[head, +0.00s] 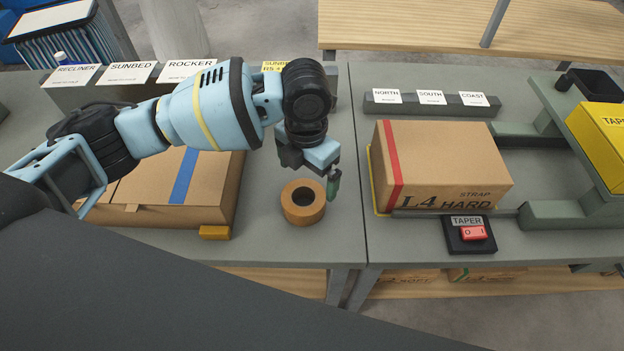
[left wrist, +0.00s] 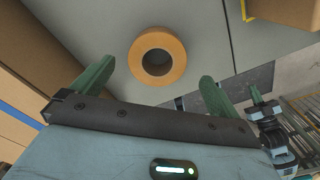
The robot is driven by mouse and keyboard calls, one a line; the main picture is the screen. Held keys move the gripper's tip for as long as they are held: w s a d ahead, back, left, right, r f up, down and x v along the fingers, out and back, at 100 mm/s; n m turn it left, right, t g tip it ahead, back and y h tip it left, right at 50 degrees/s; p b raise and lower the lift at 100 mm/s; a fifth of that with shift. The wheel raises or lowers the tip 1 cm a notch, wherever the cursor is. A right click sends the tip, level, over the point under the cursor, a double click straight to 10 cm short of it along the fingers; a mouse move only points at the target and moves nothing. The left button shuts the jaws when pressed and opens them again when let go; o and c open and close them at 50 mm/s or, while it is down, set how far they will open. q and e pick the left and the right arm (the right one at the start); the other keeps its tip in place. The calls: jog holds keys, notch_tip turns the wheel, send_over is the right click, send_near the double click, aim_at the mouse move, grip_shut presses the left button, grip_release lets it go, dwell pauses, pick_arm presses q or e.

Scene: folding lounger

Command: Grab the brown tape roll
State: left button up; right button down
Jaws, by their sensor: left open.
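The brown tape roll (head: 303,203) lies flat on the grey table, its hole facing up. In the head view it sits just below my left gripper (head: 322,180), near the front edge of the table. In the left wrist view the tape roll (left wrist: 157,55) shows whole, beyond the fingertips and between their lines. My left gripper (left wrist: 155,85) is open and empty, its two green fingers apart and not touching the roll. In the head view one finger shows beside the roll's right upper edge.
A flat cardboard box (head: 155,192) with a blue stripe lies left of the roll, a small yellow block (head: 214,232) at its corner. Right, across a table seam, stand a taped carton (head: 440,165) and a red TAPER switch (head: 473,233). Bare table surrounds the roll.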

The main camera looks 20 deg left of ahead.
aim_at(304, 196)
pick_arm(q)
jog(key=shift+s+f, duration=0.25)
jog(key=shift+f, duration=0.2)
jog(key=shift+s+f, duration=0.2)
jog(key=shift+f, duration=0.7)
jog(key=f, duration=0.4)
jog(key=shift+a+f, duration=0.3)
jog(key=shift+f, duration=0.05)
pick_arm(e)
jog(key=s, duration=0.1)
jog(key=s+f, duration=0.1)
jog(key=s, duration=0.1)
pick_arm(q)
jog(key=c, duration=0.9)
pick_arm(e)
jog(key=shift+s+f+g, duration=0.1)
jog(key=shift+s+g, duration=0.2)
pick_arm(q)
jog(key=shift+r, duration=0.1)
